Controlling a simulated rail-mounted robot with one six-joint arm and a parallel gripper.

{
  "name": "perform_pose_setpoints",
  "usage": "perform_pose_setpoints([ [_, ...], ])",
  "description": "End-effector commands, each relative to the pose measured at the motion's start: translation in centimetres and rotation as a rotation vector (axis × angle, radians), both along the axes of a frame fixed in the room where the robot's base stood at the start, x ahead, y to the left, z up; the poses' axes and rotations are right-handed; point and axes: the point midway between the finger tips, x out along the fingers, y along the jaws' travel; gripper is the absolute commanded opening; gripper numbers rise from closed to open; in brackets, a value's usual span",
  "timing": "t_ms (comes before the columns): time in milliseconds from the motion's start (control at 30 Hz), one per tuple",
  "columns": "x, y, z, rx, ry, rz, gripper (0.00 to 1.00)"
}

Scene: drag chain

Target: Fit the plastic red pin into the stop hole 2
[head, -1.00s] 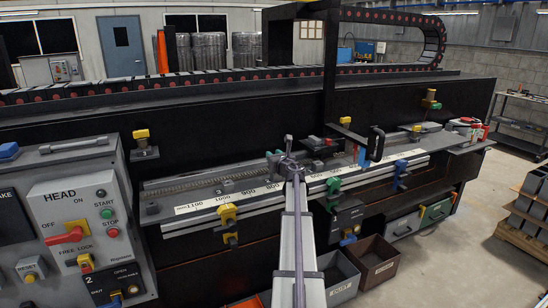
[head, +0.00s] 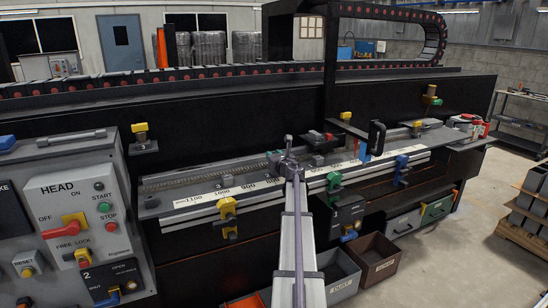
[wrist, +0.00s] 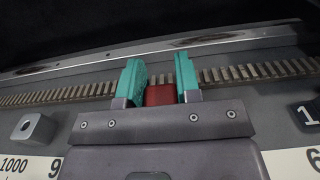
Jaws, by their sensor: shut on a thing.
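My gripper (wrist: 161,85) has two teal finger pads and is shut on a red piece, which I take to be the red pin (wrist: 160,95). Only a blocky part of it shows between the pads; the rest is hidden. In the head view my gripper (head: 286,163) is over the grey bench with the number scale, and the pin cannot be made out there. A grey block with a round hole (wrist: 33,128) sits at the left of the wrist view. I cannot identify stop hole 2.
A toothed rack (wrist: 225,74) runs behind my fingers. The number scale (head: 215,196) lies along the bench front. Yellow (head: 227,207), green (head: 334,181) and blue (head: 401,165) clamps sit on the front rail. A black handle (head: 377,137) stands to the right of my gripper.

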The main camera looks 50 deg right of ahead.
Motion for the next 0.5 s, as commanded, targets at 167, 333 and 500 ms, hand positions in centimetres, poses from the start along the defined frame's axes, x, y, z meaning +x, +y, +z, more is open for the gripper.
perform_pose_setpoints([
  [167, 0.0, 0.0, -0.28, 0.0, 0.0, 0.0, 0.36],
  [333, 0.0, 0.0, -0.27, 0.0, 0.0, 0.0, 0.52],
  [500, 0.0, 0.0, -0.27, 0.0, 0.0, 0.0, 0.61],
])
